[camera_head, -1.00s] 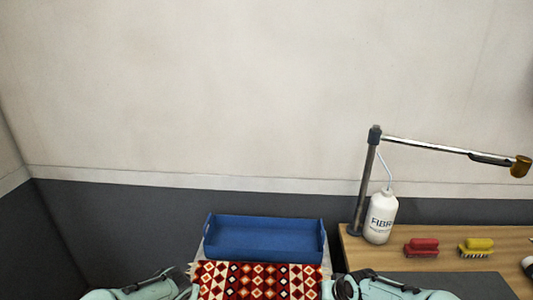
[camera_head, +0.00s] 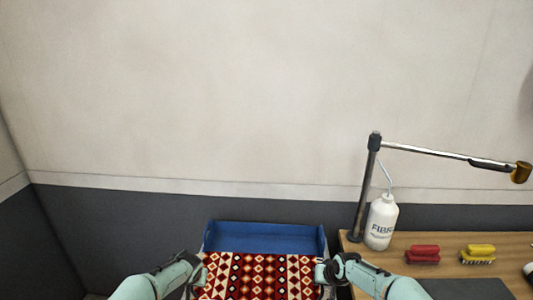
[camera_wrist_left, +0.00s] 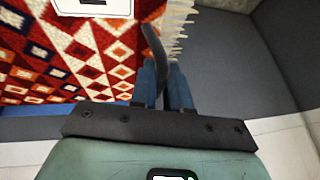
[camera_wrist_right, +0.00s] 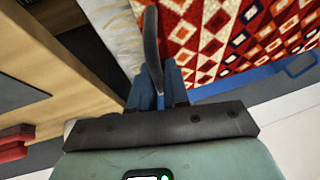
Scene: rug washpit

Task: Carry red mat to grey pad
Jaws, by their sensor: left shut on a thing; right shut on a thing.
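The red mat (camera_head: 262,278), patterned with cream, black and orange diamonds, spans between my two grippers in front of the blue tray. My left gripper (camera_head: 203,274) is shut on its left edge, and my right gripper (camera_head: 322,272) on its right edge. Cream fringe (camera_wrist_left: 178,30) shows beside the fingers in the left wrist view. The mat's near part is cut off by the head view's lower edge. The dark grey pad (camera_head: 460,289) lies on the wooden bench at the right, only partly in view.
The blue tray (camera_head: 265,238) stands behind the mat. The wooden bench (camera_head: 425,264) bears a white bottle (camera_head: 381,222), a red brush (camera_head: 422,254), a yellow brush (camera_head: 478,253) and a post with a long arm (camera_head: 440,152). A wall closes the back.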

